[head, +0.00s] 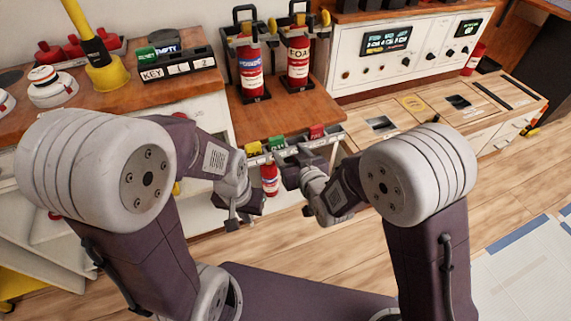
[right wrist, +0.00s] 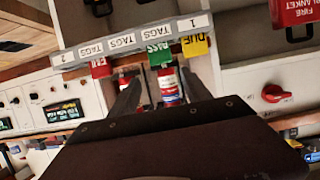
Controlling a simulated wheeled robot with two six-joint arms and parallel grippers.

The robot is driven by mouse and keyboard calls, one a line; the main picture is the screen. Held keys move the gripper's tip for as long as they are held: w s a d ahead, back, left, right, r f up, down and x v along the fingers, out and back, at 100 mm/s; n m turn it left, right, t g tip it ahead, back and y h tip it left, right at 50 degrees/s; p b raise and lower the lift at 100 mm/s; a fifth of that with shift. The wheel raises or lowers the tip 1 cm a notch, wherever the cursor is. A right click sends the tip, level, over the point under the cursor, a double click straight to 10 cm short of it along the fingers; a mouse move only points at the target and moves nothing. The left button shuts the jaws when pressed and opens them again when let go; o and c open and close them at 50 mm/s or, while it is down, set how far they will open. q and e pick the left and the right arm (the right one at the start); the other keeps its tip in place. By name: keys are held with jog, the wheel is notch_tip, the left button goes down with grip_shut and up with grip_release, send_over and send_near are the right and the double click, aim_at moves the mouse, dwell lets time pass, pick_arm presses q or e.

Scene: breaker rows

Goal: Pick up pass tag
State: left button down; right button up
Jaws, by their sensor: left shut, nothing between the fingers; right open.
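The green pass tag (right wrist: 158,52) hangs from a grey rail (right wrist: 130,37) marked TAGS in the right wrist view, where its lettering is upside down. In the head view the green tag (head: 277,142) hangs between a yellow and a red tag. My right gripper (right wrist: 160,88) is open and empty, with the green tag ahead of the gap between its fingers, apart from them as far as I can tell. In the head view my right gripper (head: 290,167) is just below the rail, partly hidden by its wrist. My left gripper (head: 233,223) is shut and empty, lower and to the left.
A yellow DUE tag (right wrist: 194,45) and a red tag (right wrist: 101,67) hang on either side of the green one. Two red extinguishers (head: 250,72) (head: 298,62) stand on the wooden counter behind. A small extinguisher (head: 269,178) shows below the rail. Open floor lies at right.

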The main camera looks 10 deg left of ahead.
aim_at(277, 141)
jog(key=b+x, duration=0.1)
jog(key=x, duration=0.3)
jog(key=f+b+x, duration=0.1)
jog(key=b+x, duration=0.1)
jog(key=x, duration=0.2)
jog(key=shift+a, duration=0.2)
jog(key=shift+w+a+f, duration=0.1)
jog(key=shift+w+a, duration=0.05)
jog(key=shift+w, duration=0.1)
jog(key=c, duration=1.1)
jog(key=shift+r+p, duration=1.25)
jog(key=shift+r, duration=1.1)
jog(key=s+d+r+p, duration=0.2)
jog(key=d+r, duration=0.1)
jog(key=d, duration=0.2)
jog(key=s+d+r+p, duration=0.1)
jog(key=s+d+r, duration=0.1)
jog(key=d, duration=0.4)
jog(key=shift+s+r+p, duration=0.25)
jog(key=shift+r+p, duration=0.1)
jog(key=shift+r, duration=0.35)
